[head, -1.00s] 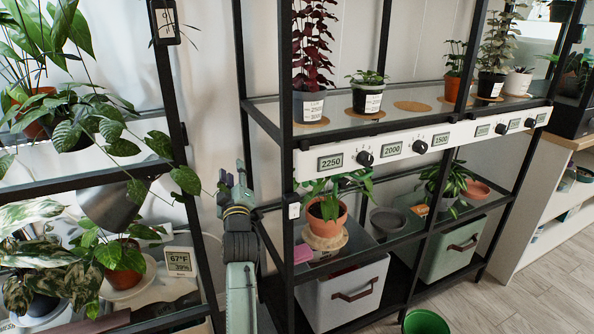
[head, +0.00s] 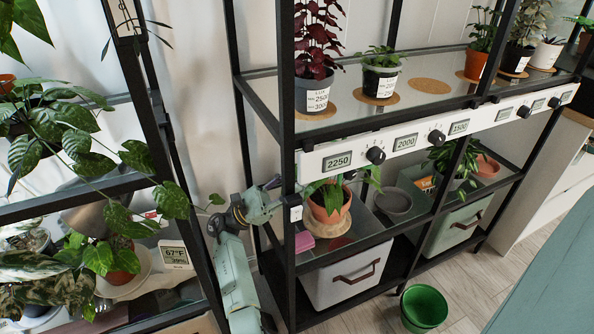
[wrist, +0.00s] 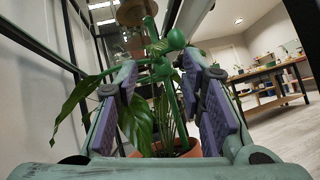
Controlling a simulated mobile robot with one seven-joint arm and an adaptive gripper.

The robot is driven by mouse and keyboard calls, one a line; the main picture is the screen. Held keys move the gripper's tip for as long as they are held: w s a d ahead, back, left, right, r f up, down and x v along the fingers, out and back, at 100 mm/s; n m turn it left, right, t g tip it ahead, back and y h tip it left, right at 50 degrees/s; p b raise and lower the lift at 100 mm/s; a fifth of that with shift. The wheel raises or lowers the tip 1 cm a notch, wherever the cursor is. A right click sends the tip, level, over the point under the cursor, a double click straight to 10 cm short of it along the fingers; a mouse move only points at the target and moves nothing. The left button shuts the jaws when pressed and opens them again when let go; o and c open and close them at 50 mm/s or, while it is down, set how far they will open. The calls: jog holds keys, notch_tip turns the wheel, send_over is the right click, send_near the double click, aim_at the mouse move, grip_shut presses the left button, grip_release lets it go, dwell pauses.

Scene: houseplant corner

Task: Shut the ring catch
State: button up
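A green support with round knobs and thin bars (wrist: 165,68) stands in front of a leafy plant in the wrist view. It seems to be the ring catch's part; whether the ring is open or closed I cannot tell. The plant grows in a terracotta pot (head: 329,207) on the middle shelf, and the pot also shows low in the wrist view (wrist: 188,149). My gripper (wrist: 160,92) is open, with purple pads either side of the green support and leaves. In the head view the rack post hides its fingers.
A black rack post (head: 287,150) stands close beside my arm. A white panel with dials (head: 335,160) runs above the potted plant. A pink block (head: 304,241) and grey bowl (head: 394,201) lie near the pot. A green bucket (head: 424,306) stands on the floor.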

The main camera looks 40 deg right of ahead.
jog(key=shift+n+g+h, duration=0.3)
jog(key=shift+n+g, duration=0.1)
jog(key=shift+g, duration=0.3)
jog(key=s+r, duration=0.1)
jog(key=s+d+r+p, duration=0.1)
jog(key=r, duration=0.1)
jog(key=s+r+p, duration=0.1)
jog(key=s, duration=0.1)
jog(key=shift+s+d+r, duration=0.1)
jog(key=shift+d+r, duration=0.3)
grip_shut()
